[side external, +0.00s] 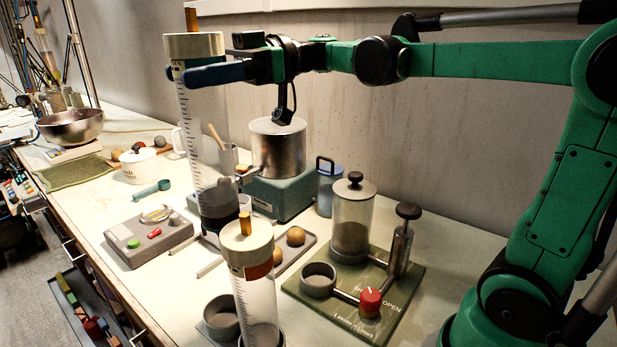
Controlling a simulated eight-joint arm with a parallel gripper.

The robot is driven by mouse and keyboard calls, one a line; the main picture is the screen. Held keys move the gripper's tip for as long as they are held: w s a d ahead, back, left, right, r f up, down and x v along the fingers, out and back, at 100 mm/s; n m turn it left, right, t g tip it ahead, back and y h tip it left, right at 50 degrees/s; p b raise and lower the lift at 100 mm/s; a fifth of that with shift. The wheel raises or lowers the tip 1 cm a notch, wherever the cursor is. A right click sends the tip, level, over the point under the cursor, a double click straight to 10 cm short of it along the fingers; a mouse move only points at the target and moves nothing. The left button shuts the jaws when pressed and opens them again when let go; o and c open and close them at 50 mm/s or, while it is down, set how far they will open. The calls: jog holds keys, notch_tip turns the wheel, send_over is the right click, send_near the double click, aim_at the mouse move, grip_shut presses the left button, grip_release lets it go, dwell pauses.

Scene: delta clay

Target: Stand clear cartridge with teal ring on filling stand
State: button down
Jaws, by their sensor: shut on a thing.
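My gripper (215,73) is shut on a tall clear cartridge (203,130) near its top, just under the cream cap. The cartridge is upright, with scale marks, a brown rod on top and dark material at its bottom. A bit of teal shows under the cap; the finger covers most of that band. I cannot tell whether its lower end is clear of the surface. The filling stand is a green plate (345,317) at right, with an empty grey ring cup (318,279), a red knob (370,301) and a clear canister (352,222).
A second clear cartridge (257,295) with an orange-brown band stands in front, beside an empty grey holder (221,317). A grey box with buttons (148,237) is at left. A metal pot (278,150) on a teal base and a blue jug (327,190) stand behind.

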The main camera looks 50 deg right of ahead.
jog(key=s+d+f+m+t+h, duration=0.1)
jog(key=s+d+f+m+t, duration=0.1)
jog(key=d+f, duration=0.4)
jog(key=s+d+f+m+t+h, duration=0.2)
jog(key=s+d+f+m+t, duration=0.1)
jog(key=d+f, duration=0.3)
jog(key=shift+s+d+f+t+h, duration=0.2)
jog(key=shift+s+f+t+h, duration=0.1)
jog(key=shift+s+f+t, duration=0.55)
jog(key=shift+f, duration=1.95)
grip_release()
jog(key=shift+r, duration=0.1)
